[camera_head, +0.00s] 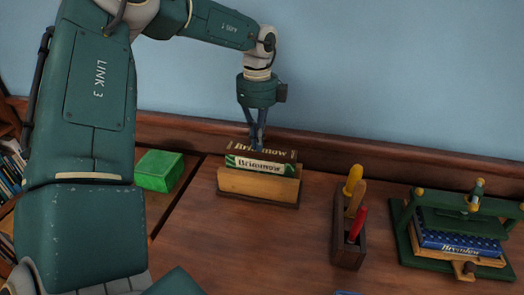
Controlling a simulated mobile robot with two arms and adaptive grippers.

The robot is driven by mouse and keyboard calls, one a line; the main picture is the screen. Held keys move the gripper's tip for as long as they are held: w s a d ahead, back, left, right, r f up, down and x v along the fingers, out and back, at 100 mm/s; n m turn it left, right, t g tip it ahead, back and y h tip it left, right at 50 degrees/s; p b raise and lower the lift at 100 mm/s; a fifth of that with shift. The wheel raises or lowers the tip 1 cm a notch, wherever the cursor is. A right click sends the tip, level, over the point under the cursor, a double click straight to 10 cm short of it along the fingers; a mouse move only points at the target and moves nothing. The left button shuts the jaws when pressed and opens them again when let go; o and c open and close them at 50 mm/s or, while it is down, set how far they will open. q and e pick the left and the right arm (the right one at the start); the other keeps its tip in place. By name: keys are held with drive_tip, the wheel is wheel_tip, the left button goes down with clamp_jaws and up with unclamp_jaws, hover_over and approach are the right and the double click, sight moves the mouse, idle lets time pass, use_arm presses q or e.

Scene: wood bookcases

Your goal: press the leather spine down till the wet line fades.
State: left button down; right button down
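A book with a dark brown spine and pale lettering (282,155) lies in a wooden holder (257,185) near the back wall. In front of it is a second book, with a white and green lettered spine (262,165). My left gripper (256,146) points straight down at the top of the dark spine, its fingertips close together. I cannot tell whether they touch the spine or hold anything. No wet line can be made out at this size. My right gripper is not in view.
A green box (159,170) lies left of the holder. A wooden tool holder (347,245) with yellow, tan and red handles stands to the right. A green press (409,235) at far right holds a blue book (460,243). Bare wood lies in front of the book holder.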

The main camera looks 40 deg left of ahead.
use_arm(q)
drive_tip(key=shift+s+f, duration=0.1)
drive_tip(key=shift+f, duration=0.25)
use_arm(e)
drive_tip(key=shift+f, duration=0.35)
use_arm(q)
drive_tip(key=shift+r+p, duration=0.45)
drive_tip(key=shift+r, duration=0.15)
drive_tip(key=r, duration=0.1)
drive_tip(key=r+p, duration=0.1)
drive_tip(key=d+r, duration=0.1)
drive_tip(key=shift+w+r+p, duration=0.2)
drive_tip(key=shift+w+p, duration=0.1)
drive_tip(key=shift+p, duration=0.05)
drive_tip(key=shift+a+r+p, duration=0.2)
drive_tip(key=shift+r+p, duration=0.5)
drive_tip(key=shift+r, duration=0.35)
drive_tip(key=shift+d+r, duration=0.15)
drive_tip(key=shift+r, duration=0.4)
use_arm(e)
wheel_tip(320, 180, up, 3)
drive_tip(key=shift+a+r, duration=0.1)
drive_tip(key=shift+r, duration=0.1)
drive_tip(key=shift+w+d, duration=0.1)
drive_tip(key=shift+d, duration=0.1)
